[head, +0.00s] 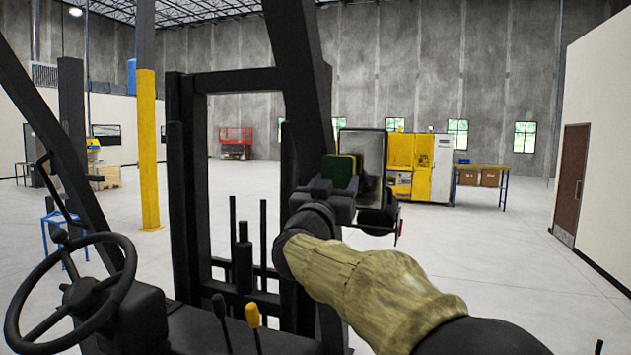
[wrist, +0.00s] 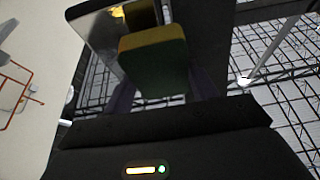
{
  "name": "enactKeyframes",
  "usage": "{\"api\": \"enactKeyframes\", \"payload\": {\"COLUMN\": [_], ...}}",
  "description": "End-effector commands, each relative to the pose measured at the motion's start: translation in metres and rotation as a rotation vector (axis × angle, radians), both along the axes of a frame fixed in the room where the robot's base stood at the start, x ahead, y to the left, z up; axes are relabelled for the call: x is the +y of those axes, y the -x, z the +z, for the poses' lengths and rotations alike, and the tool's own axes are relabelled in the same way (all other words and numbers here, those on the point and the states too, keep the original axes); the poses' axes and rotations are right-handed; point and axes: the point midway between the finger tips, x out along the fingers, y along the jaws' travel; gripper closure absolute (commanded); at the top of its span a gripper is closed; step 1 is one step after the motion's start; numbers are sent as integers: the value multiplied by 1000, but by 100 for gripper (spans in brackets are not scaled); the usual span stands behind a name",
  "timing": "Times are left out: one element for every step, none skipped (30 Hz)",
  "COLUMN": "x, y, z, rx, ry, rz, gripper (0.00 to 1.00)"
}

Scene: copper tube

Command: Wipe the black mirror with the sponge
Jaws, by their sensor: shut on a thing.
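The black mirror (head: 374,160) is mounted beside the forklift's dark post, its reflective face partly turned toward me. My gripper (head: 335,188) is shut on a green and yellow sponge (head: 338,171), which stands up from the jaws just left of the mirror face. In the wrist view, the sponge (wrist: 155,62) sits between the two fingers of my gripper (wrist: 160,88). The mirror (wrist: 104,35) is behind it, partly hidden by the sponge, and shows a yellow reflection close to the sponge's edge. I cannot tell whether sponge and mirror touch.
The forklift's thick dark post (head: 302,75) stands close to my gripper on the left. Its steering wheel (head: 75,295) and levers (head: 253,313) are at lower left. Open floor (head: 500,250) lies to the right. A yellow machine (head: 408,160) is far behind.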

Motion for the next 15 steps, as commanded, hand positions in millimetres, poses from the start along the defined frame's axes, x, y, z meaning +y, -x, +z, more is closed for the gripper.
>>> {"api": "enactKeyframes", "payload": {"x": [-1, -1, -1, -1, -1, -1, -2, -2, -2, -2, -2, -3, -3, -3, -3], "y": [-1, -1, -2, -2, -3, -3, -4, -4, -5, -5, -6, -6, -7, -7, -8], "z": [0, 0, 0, 0, 0, 0, 0, 0, 0, 0, 0, 0, 0, 0, 0], "rx": [0, 0, 0, 0, 0, 0, 0, 0, 0, 0, 0, 0, 0, 0, 0], "ry": [0, 0, 0, 1, 1, 1, 1, 1, 1, 1, 1, 1, 1, 1, 1], "rz": [0, 0, 0, 0, 0, 0, 0, 0, 0, 0, 0, 0, 0, 0, 0], "gripper": [61, 61, 61, 61, 61, 61, 61, 61, 61, 61, 61, 61, 61, 61, 61]}}
